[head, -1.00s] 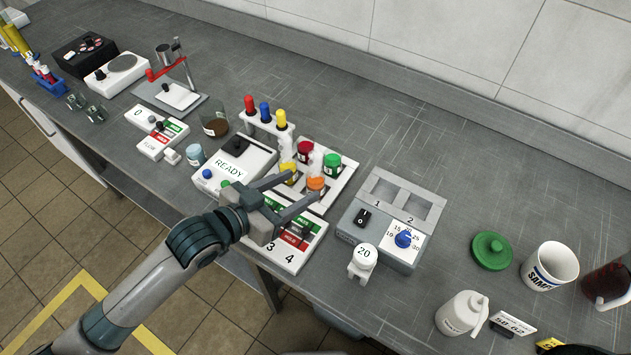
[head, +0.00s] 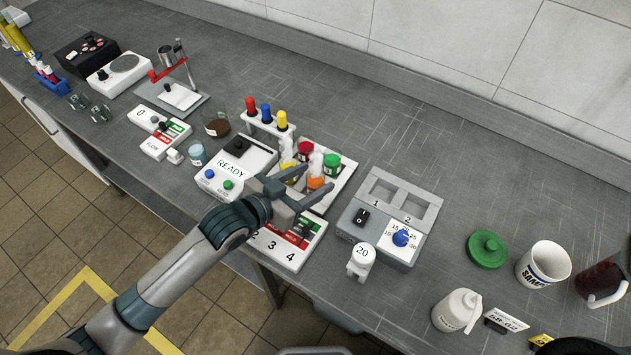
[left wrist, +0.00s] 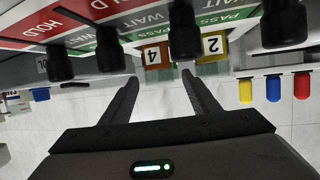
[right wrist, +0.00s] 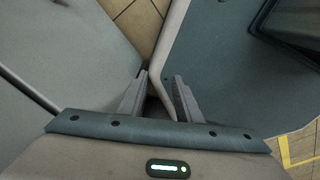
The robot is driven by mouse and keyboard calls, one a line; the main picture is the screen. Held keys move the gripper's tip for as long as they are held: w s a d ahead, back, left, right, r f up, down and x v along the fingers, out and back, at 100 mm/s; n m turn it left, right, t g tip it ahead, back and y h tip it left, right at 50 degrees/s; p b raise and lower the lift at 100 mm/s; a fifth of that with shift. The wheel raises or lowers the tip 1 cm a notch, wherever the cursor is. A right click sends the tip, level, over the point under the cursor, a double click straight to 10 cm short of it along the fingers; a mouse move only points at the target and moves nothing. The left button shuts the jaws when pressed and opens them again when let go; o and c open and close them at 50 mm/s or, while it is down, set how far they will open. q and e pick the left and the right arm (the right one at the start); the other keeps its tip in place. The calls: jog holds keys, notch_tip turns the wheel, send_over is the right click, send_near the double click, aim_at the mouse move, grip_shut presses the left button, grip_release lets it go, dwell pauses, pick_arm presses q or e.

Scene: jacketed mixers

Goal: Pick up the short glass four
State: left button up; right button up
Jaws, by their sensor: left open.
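The short glass four is a small jar with orange contents (head: 316,183) in the white tray in the head view. In the left wrist view, upside down, its orange label reads 4 (left wrist: 152,54). My left gripper (head: 319,184) is open, its fingers pointing at the jar from the front left. In the left wrist view the left fingertips (left wrist: 159,77) lie just below the jar, and nothing is between them. My right gripper (right wrist: 160,77) is open and empty, low beside grey panels and the tiled floor.
A yellow jar (head: 288,174) labelled 2, a red jar (head: 305,149) and a green jar (head: 332,161) share the tray (head: 346,181). A panel with black knobs (head: 287,247) lies under the left gripper. A capped tube rack (head: 270,127) stands behind. A two-well block (head: 381,246) stands right.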

pick_arm(q)
jog(key=shift+x, duration=0.9)
jog(key=c, duration=1.2)
